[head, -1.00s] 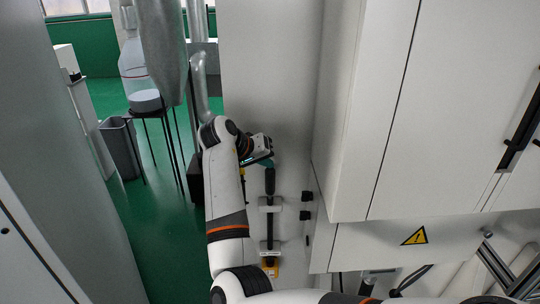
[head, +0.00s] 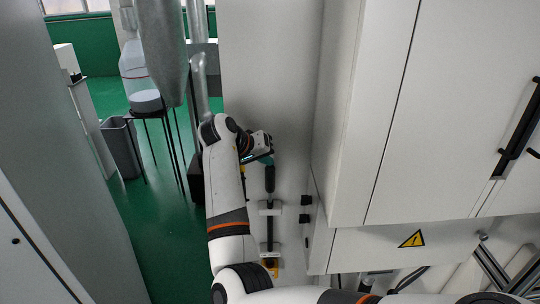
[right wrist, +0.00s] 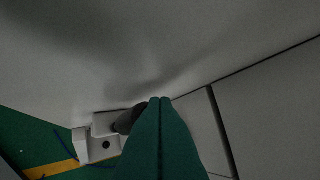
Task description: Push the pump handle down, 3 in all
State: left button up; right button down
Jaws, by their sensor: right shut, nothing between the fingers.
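The pump handle is a dark grip (head: 270,179) on top of a thin black rod (head: 270,228), standing upright against the light wall panel. The rod passes through a white bracket (head: 270,207). My right gripper (head: 265,159), with teal fingers, is just above the grip in the head view. In the right wrist view its fingers (right wrist: 160,102) are shut and empty. The dark grip (right wrist: 127,120) shows beside and partly behind them, with the white bracket (right wrist: 97,143) beyond. I cannot tell whether the fingers touch the grip. My left gripper is not in view.
A large light cabinet (head: 370,110) stands close on the right, with small black knobs (head: 306,200) on its side near the rod. A lower box with a warning sign (head: 412,239) is below it. Green floor, a grey bin (head: 119,148) and a black stand are at left.

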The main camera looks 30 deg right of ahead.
jog(key=shift+d+r+p, duration=0.1)
jog(key=shift+r+p, duration=1.25)
jog(key=shift+r, duration=0.2)
notch_tip(320, 180, up, 5)
jog(key=p, duration=0.5)
jog(key=shift+w, duration=0.1)
dwell(1.6)
